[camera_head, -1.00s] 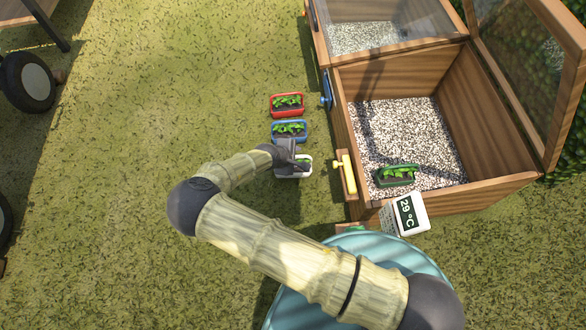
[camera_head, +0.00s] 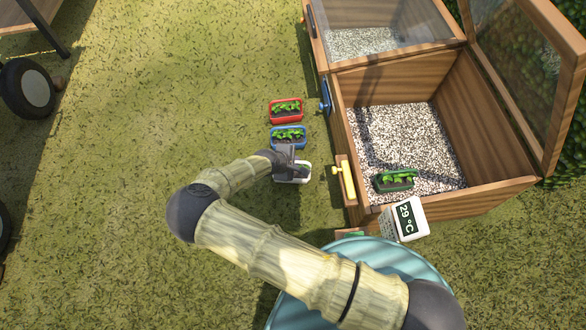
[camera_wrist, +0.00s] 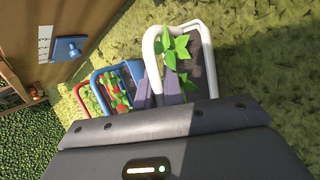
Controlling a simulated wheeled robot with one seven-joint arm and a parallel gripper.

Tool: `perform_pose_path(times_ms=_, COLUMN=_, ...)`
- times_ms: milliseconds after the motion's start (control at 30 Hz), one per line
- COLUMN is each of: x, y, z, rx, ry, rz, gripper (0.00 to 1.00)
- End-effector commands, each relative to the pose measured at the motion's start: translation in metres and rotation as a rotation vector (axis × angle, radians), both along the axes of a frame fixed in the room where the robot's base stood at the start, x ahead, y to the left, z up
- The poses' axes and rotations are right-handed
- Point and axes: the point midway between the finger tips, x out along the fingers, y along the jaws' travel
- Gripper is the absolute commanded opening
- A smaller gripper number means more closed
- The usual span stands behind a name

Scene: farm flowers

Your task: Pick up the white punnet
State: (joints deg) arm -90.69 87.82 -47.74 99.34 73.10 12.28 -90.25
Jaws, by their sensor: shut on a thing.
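The white punnet (camera_head: 292,178) holds dark soil and green seedlings, and lies on or just above the grass at the near end of a row. My gripper (camera_head: 288,162) is over its far side and shut on it. In the wrist view the white punnet (camera_wrist: 212,62) fills the upper middle. There my gripper's fingers (camera_wrist: 163,88) are at its left wall. Part of the punnet is hidden by my gripper in both views. I cannot tell whether it is clear of the ground.
A blue punnet (camera_head: 288,138) and a red punnet (camera_head: 286,111) stand just beyond. The wooden cold frame (camera_head: 345,140) is to the right, its near lid open, with a green punnet (camera_head: 395,181) on its gravel. A thermometer (camera_head: 405,218) is at its near corner. Open grass lies left.

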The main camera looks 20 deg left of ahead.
Motion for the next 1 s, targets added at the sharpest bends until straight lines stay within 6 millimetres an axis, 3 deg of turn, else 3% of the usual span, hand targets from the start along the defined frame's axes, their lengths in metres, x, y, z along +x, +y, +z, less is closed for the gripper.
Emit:
perform_pose_path(times_ms=267, x=-0.002, y=0.001, z=0.018, rx=0.003, ry=0.007, rz=-0.003, gripper=0.0)
perform_pose_path(times_ms=700, x=-0.001, y=0.0, z=0.089, rx=0.002, ry=0.003, rz=-0.002, gripper=0.0)
perform_pose_path(times_ms=1000, x=-0.001, y=0.0, z=0.099, rx=0.0, ry=0.003, rz=-0.001, gripper=0.0)
